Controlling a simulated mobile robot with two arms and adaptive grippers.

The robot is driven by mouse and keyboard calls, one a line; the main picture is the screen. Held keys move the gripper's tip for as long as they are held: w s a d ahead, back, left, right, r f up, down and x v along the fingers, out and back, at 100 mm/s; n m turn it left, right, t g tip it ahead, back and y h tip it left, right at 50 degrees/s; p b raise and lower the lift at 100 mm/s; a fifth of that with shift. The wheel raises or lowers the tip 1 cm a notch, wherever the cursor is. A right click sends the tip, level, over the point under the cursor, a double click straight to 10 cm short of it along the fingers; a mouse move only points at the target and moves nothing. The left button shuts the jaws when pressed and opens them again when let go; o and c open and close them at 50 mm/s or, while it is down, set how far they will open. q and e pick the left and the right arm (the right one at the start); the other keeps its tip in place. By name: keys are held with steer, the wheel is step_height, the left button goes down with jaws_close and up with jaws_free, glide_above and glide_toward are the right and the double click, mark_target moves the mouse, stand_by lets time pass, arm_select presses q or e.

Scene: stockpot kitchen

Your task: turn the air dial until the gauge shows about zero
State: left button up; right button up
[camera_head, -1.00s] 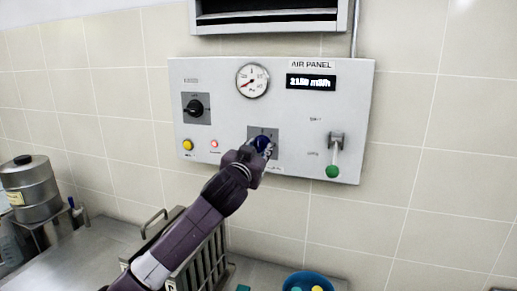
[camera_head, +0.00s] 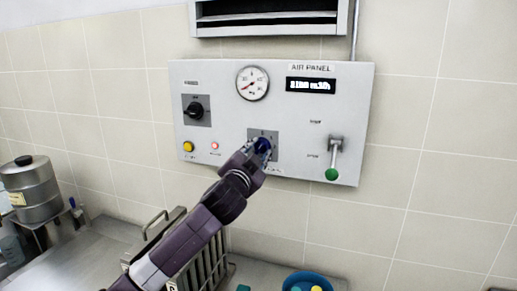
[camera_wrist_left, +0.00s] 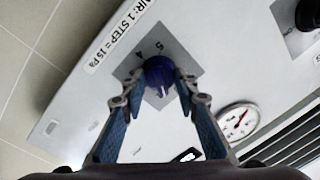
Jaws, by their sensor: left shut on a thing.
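The blue air dial (camera_head: 263,146) sits on a grey square plate low in the middle of the air panel (camera_head: 310,130). It also shows in the left wrist view (camera_wrist_left: 159,75), with the numbers 4 and 5 on its plate and a label reading 1 STEP = 15 Pa. My left gripper (camera_head: 258,147) is shut on the dial, one finger on each side. The round gauge (camera_head: 252,83) is above the dial; its red needle points to the lower left. The gauge also shows in the left wrist view (camera_wrist_left: 238,122). My right gripper is not in view.
A black knob (camera_head: 195,109) is at the panel's upper left, with a yellow button (camera_head: 188,146) and a red light below. A green-tipped lever (camera_head: 332,172) hangs at the right. A digital display (camera_head: 311,85) is above. A rack (camera_head: 205,262) stands below on the counter.

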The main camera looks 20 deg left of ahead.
arm_select(q)
steer(key=m+p, duration=0.1)
steer(key=m, duration=0.3)
steer(key=m+p, duration=0.2)
steer(key=m, duration=0.1)
steer(key=shift+m+h, duration=0.3)
steer(key=shift+m, duration=0.1)
steer(key=shift+m+p, duration=0.45)
steer(key=shift+m, duration=0.75)
steer(key=shift+f+m+h, duration=0.15)
steer(key=shift+m+h, duration=0.15)
steer(key=shift+m, duration=0.7)
steer(key=o, duration=1.1)
steer(key=shift+o, duration=0.2)
